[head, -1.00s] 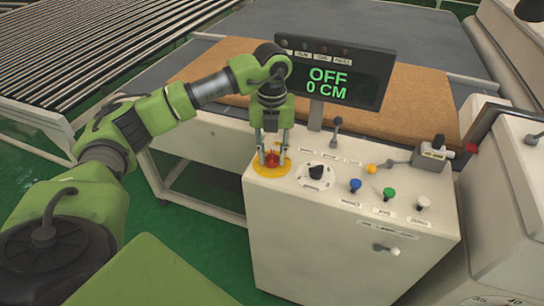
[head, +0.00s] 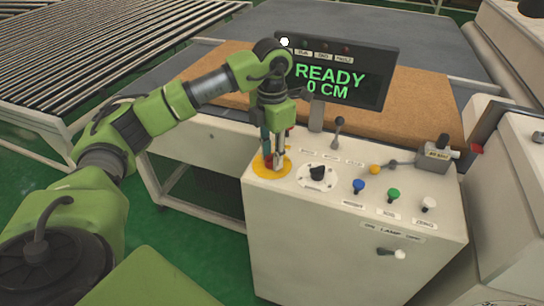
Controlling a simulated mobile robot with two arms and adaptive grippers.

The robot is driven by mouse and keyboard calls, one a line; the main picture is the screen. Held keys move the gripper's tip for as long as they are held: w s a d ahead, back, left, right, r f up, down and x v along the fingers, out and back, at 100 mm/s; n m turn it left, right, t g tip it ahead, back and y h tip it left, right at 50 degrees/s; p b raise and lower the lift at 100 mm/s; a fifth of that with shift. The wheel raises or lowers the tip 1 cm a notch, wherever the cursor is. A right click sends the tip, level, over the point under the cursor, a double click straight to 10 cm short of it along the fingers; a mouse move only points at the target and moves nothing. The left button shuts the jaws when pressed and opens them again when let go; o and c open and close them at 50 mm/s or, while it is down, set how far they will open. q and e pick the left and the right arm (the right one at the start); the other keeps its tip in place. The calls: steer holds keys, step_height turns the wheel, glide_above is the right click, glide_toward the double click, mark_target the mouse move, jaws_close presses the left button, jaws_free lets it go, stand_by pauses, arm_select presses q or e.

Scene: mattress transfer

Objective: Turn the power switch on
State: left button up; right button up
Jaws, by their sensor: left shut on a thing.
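The control console (head: 320,240) stands in front of me. A red knob (head: 268,161) on a round yellow plate (head: 288,167) sits at the left of its top. My left gripper (head: 272,163) points down over the knob and is shut on it, with its fingers hiding part of it. The display (head: 340,75) above reads "READY 0 CM", and a white lamp (head: 284,42) is lit at its upper left. My right gripper is not in view.
A black rotary knob (head: 318,173), a blue button (head: 358,186), a green button (head: 393,194) and levers share the console top. A brown mattress (head: 425,105) lies behind it on the conveyor. Rollers (head: 80,45) are at upper left.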

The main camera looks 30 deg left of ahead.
arm_select(q)
steer(key=shift+m, duration=1)
steer(key=o, duration=1.1)
step_height(320, 180, up, 12)
steer(key=shift+f, duration=0.1)
